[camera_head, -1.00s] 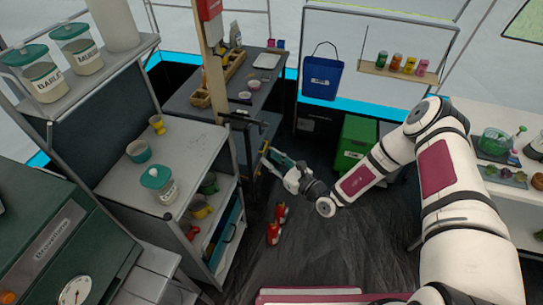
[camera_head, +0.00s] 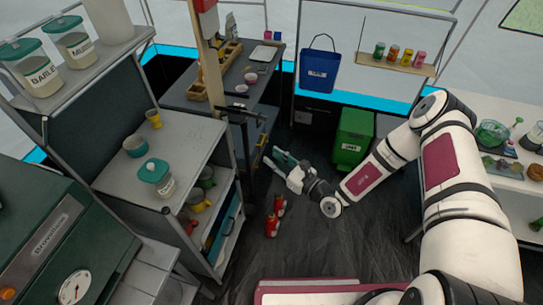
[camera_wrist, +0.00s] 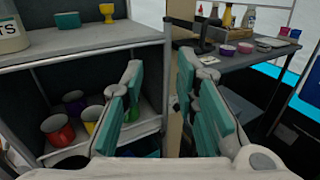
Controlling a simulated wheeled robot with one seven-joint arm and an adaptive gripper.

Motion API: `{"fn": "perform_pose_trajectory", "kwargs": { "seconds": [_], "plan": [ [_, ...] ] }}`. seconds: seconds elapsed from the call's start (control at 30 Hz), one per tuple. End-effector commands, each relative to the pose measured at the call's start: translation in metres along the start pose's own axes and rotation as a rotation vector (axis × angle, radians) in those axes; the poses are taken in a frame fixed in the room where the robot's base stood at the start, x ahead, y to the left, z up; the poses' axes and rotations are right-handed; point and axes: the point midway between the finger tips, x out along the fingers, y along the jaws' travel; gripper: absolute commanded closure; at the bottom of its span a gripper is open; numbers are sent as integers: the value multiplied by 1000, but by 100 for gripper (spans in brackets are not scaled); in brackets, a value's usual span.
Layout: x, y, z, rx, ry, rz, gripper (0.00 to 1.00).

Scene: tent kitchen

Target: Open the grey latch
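A dark grey, bar-like fitting (camera_head: 242,113) crosses the wooden post beside the dark counter. It may be the grey latch, but it is too small to be sure. In the wrist view a dark fitting (camera_wrist: 196,42) sits on the same post, partly behind my right finger. My gripper (camera_head: 277,161) is right of the counter's front and apart from it. In the wrist view my gripper (camera_wrist: 160,92) has two teal-padded fingers spread wide. They hold nothing and face the gap between the shelf and the counter.
A metal shelf (camera_head: 170,140) with cups and a jar stands left. The dark counter (camera_head: 258,88) carries bowls and a wooden box. A green bin (camera_head: 353,138) stands behind my arm.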

Motion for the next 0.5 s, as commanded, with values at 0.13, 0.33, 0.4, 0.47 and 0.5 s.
{"fn": "perform_pose_trajectory", "kwargs": {
  "seconds": [0.13,0.33,0.4,0.47,0.5],
  "plan": [
    [-31,-1,0,1,2,-5,72],
    [-70,-1,0,1,1,-3,72],
    [-81,-1,0,1,2,-4,72],
    [-89,-1,0,1,1,-2,72],
    [-93,-1,0,0,0,-3,72]
  ]
}}
